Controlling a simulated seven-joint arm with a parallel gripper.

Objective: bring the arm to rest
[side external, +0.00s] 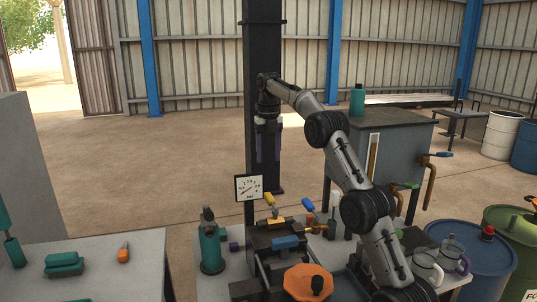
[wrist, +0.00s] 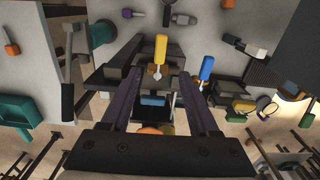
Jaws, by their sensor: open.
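My gripper (side external: 268,158) hangs in the air in the side external view, pointing down, well above the bench and in front of the dark column. In the wrist view its two dark purple fingers (wrist: 160,100) stand wide apart with nothing held between them. Below it is the dark press (side external: 278,238), with a yellow handle, a blue handle and an orange knob (side external: 308,282). In the wrist view the yellow handle (wrist: 160,50) and the blue handle (wrist: 206,70) show beyond the fingertips. The fingers touch nothing.
A dial gauge (side external: 249,188) stands behind the press, and a green bottle-like tool (side external: 211,247) stands to its left. Glass mugs (side external: 428,266) sit at the bench's right. A grey tank (side external: 385,150) stands behind my arm. Drums (side external: 470,265) stand at the right. Open floor lies left of the column.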

